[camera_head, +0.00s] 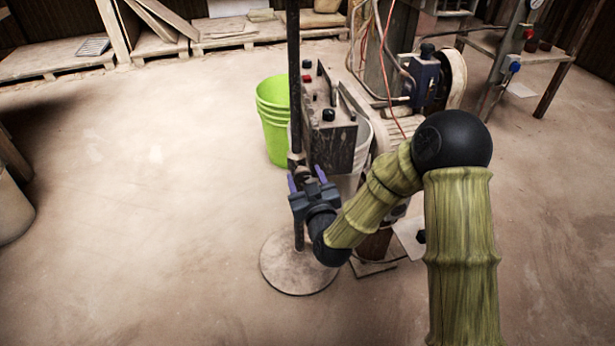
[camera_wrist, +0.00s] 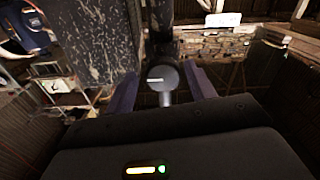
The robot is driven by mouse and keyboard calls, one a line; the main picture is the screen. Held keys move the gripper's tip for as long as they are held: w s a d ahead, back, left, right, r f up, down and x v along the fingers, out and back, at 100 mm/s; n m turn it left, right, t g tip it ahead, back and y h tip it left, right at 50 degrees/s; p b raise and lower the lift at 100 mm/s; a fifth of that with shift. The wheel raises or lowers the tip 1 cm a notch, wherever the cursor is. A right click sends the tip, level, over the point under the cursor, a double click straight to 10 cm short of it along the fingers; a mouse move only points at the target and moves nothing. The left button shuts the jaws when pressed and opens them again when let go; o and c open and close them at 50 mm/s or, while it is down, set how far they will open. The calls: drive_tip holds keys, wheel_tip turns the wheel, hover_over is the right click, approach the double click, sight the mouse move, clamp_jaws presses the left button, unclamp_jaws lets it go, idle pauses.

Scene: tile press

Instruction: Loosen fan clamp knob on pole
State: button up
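The dark pole (camera_head: 293,75) stands upright on a round dusty base (camera_head: 290,272); it also shows at the top of the wrist view (camera_wrist: 160,18). The clamp knob (camera_wrist: 163,78) is a dark round knob with a small light mark, in front of the pole in the wrist view. My gripper (camera_head: 306,176) is at the pole, above its base. Its two purple fingers are apart, one on each side of the knob in the wrist view (camera_wrist: 161,88). A gap shows between the knob and each finger. In the head view my gripper hides the knob. I see no fan.
A speckled control box (camera_head: 331,146) with buttons is close to the right of the pole. A green bucket (camera_head: 272,122) stands behind. The press machinery (camera_head: 425,75) is at the back right. The floor to the left is clear.

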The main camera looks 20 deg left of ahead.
drive_tip(key=shift+s+a, duration=0.2)
drive_tip(key=shift+a, duration=0.05)
drive_tip(key=c, duration=0.7)
drive_tip(key=shift+d, duration=0.15)
drive_tip(key=shift+c, duration=0.4)
